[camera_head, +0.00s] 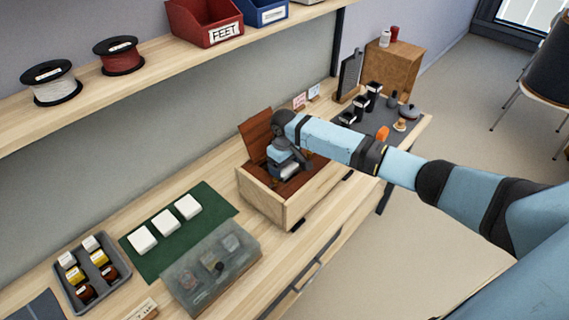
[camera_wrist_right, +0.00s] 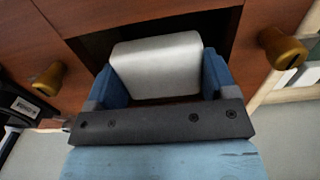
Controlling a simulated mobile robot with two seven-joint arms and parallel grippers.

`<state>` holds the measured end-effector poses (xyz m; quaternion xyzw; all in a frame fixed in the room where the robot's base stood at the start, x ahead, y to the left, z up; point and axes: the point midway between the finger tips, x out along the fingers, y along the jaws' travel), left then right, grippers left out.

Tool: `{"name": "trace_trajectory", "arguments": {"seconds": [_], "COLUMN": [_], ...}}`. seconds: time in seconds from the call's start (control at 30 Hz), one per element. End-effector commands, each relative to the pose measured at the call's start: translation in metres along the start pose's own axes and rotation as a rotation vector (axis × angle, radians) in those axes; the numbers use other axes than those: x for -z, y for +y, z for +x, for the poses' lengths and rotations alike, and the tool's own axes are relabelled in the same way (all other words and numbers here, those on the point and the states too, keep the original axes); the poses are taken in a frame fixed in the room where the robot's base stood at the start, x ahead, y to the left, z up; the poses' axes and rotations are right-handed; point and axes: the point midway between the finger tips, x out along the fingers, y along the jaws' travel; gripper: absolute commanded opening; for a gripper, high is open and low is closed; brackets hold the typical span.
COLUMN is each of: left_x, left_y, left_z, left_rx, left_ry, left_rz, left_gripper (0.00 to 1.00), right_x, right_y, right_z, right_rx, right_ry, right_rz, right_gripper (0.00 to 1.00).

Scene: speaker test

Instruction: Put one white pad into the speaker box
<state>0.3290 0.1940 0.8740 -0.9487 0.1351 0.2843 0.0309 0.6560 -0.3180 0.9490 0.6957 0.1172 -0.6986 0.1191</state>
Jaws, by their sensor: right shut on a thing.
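The speaker box (camera_head: 262,200) is an open wooden box on the bench, with a reddish-brown interior and a raised brown panel at its back left. My right gripper (camera_head: 285,168) is down at the box's opening. In the right wrist view the blue fingers of this gripper (camera_wrist_right: 162,80) are shut on a white pad (camera_wrist_right: 157,62). The pad is in front of a dark rectangular opening in a reddish-brown panel (camera_wrist_right: 75,15); I cannot tell whether it touches anything. Three more white pads (camera_head: 165,222) lie in a row on a green mat (camera_head: 205,190). My left gripper is not in view.
A translucent lidded case (camera_head: 210,265) stands in front of the mat. A grey tray (camera_head: 62,292) of small jars is at lower left. Brass-coloured knobs (camera_wrist_right: 285,47) flank the opening. A shelf (camera_head: 150,80) with spools and bins runs above. Dark parts (camera_head: 360,108) stand beyond the box.

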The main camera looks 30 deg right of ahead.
Motion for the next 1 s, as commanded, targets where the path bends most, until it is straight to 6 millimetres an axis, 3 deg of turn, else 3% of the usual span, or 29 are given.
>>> {"name": "trace_trajectory", "arguments": {"seconds": [0.1, 0.13, 0.2, 0.43, 0.57, 1.0], "left_x": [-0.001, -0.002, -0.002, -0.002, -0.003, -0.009], "left_y": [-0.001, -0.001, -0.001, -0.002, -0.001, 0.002], "left_z": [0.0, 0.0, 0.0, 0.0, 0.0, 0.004], "left_rx": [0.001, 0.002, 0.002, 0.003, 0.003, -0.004], "left_ry": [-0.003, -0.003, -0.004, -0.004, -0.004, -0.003], "left_rz": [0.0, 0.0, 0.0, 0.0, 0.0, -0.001], "left_gripper": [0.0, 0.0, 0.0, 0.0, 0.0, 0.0], "right_x": [0.0, 0.0, 0.0, 0.0, 0.001, 0.001], "right_y": [0.0, 0.0, 0.0, 0.0, 0.0, 0.0], "right_z": [0.0, 0.0, 0.0, -0.002, -0.013, -0.107], "right_rx": [0.0, 0.0, 0.0, 0.0, 0.0, -0.001], "right_ry": [0.0, 0.0, 0.0, 0.0, 0.003, 0.004], "right_rz": [0.0, 0.0, 0.0, 0.0, -0.001, 0.0], "right_gripper": [0.57, 0.85, 1.0, 1.0, 1.0, 1.0]}}
